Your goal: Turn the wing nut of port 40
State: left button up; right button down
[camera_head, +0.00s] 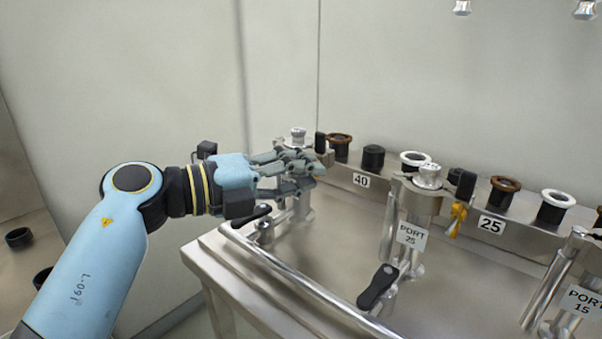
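The port 40 fitting stands at the left end of the steel bench, near the number plate 40 (361,181). Its silver top knob (298,137) shows above my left gripper's fingers. Its lower post and a black lever (251,216) show below them. My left gripper (316,172) reaches in from the left, fingers pointing right, and covers the middle of this fitting. I cannot tell whether the fingers touch it or how far they are closed. No wing nut can be clearly made out; the fingers may hide it. My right gripper is not in view.
The port 25 fitting (428,178) stands to the right with a yellow tag (457,218) and a black lever (378,287). The port 15 label (583,300) is further right. Several ringed sockets line the back ledge. A steel rail (305,283) runs along the bench front.

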pick_arm(q)
grip_shut()
jog(key=shift+f+m+y+p, duration=0.1)
jog(key=shift+m+y+p, duration=0.6)
jog(key=shift+m+p, duration=0.85)
jog(key=shift+m+y+p, duration=0.7)
jog(key=shift+m+p, duration=0.45)
jog(key=shift+p, duration=0.8)
jog(key=shift+f, duration=0.1)
